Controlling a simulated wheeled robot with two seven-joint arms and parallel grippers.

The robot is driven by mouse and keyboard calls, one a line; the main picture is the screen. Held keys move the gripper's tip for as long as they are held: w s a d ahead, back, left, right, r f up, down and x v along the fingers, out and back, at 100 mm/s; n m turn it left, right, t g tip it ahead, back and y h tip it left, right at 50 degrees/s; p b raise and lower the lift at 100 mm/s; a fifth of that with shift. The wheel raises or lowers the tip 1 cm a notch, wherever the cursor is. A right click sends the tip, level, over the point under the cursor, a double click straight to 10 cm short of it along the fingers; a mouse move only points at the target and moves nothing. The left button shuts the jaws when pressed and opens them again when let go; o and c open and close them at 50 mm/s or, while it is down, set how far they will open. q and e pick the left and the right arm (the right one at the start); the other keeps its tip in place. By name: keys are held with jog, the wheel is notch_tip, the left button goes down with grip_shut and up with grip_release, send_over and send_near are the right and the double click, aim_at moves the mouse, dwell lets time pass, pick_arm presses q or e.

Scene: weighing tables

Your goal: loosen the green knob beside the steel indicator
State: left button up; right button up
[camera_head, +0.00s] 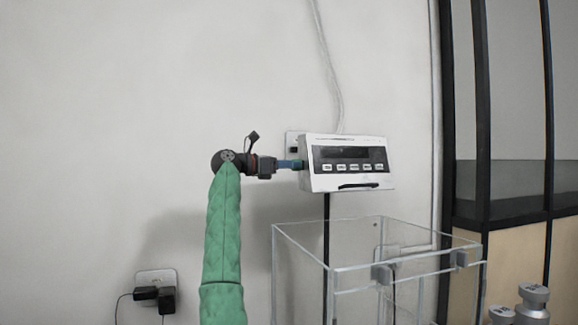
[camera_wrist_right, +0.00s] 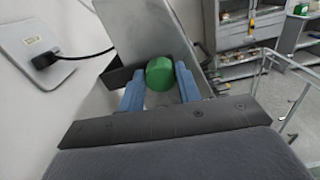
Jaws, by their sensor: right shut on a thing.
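The steel indicator (camera_head: 350,163) is a box with a dark display and a row of buttons, mounted on the wall above the clear box. The green knob (camera_wrist_right: 160,74) is on its side face, seen end-on in the right wrist view. In the head view only a small bit of green shows at the indicator's left side. My right gripper (camera_head: 293,164) reaches in from the left, and its blue fingers (camera_wrist_right: 160,88) stand on both sides of the knob, shut on it. My left gripper is not in view.
A clear open-topped box (camera_head: 375,240) stands below the indicator. Metal weights (camera_head: 533,300) are at the lower right. A wall socket with black plugs (camera_head: 155,292) is at lower left. A cable runs up the wall above the indicator.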

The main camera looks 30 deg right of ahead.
pick_arm(q)
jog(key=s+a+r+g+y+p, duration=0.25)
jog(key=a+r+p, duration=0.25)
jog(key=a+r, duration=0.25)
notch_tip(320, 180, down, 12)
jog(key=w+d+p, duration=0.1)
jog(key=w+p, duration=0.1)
jog(key=p, duration=0.1)
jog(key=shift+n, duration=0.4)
pick_arm(e)
jog(key=shift+w+f+n, duration=0.1)
jog(key=shift+n, duration=6.35)
jog(key=shift+w+f+n, duration=0.1)
jog(key=shift+n, duration=6.35)
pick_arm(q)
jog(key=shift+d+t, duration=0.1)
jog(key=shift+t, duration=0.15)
